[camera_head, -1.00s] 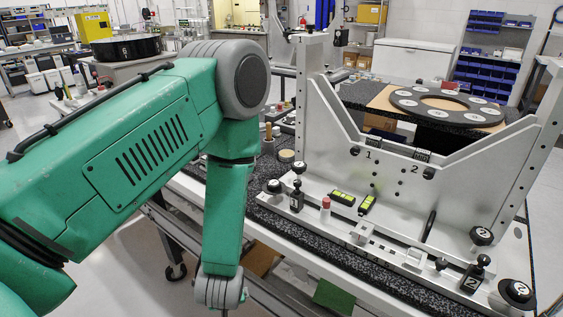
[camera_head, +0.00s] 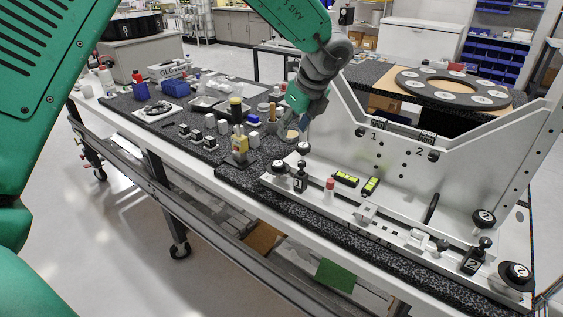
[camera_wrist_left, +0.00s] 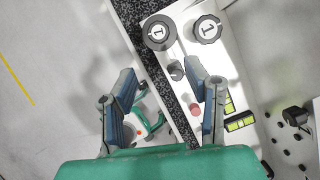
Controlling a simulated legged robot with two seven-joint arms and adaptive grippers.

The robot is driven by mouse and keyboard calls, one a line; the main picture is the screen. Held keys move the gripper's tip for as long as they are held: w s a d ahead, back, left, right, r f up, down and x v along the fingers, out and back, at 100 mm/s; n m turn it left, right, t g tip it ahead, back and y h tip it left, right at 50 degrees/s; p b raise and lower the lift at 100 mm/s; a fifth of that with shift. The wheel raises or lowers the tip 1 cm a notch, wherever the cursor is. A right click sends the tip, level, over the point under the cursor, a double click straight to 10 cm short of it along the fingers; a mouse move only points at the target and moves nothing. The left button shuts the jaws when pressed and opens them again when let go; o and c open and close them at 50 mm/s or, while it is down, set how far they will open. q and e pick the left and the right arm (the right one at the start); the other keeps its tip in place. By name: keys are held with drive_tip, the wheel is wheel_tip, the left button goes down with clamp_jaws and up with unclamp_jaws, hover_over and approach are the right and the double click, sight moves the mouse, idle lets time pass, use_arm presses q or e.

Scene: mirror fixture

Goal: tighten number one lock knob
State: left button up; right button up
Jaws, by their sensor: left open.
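The mirror fixture is a silver frame (camera_head: 400,165) with two round black knobs at its left end. One knob (camera_head: 279,167) sits low at the base's corner, and the other (camera_head: 303,148) sits behind it, near the left upright. In the left wrist view both bear a "1": a dark-faced knob (camera_wrist_left: 159,32) and a white-faced knob (camera_wrist_left: 207,28). My left gripper (camera_head: 298,118) is above and behind these knobs, open and empty. In the wrist view its fingers (camera_wrist_left: 160,75) are apart, with the knobs beyond their tips. My right gripper is out of view.
Black clamp posts (camera_head: 299,180) (camera_head: 476,258), a red-capped part (camera_head: 329,190) and yellow-green levels (camera_head: 370,186) stand on the fixture base. "2" knobs (camera_head: 516,275) are at the right end.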

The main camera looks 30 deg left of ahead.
sight(279, 163)
use_arm(q)
drive_tip(key=p+x, duration=0.1)
drive_tip(key=x, duration=1.2)
drive_tip(key=shift+f, duration=0.2)
drive_tip(key=shift+a+f, duration=0.3)
drive_tip(key=c, duration=0.9)
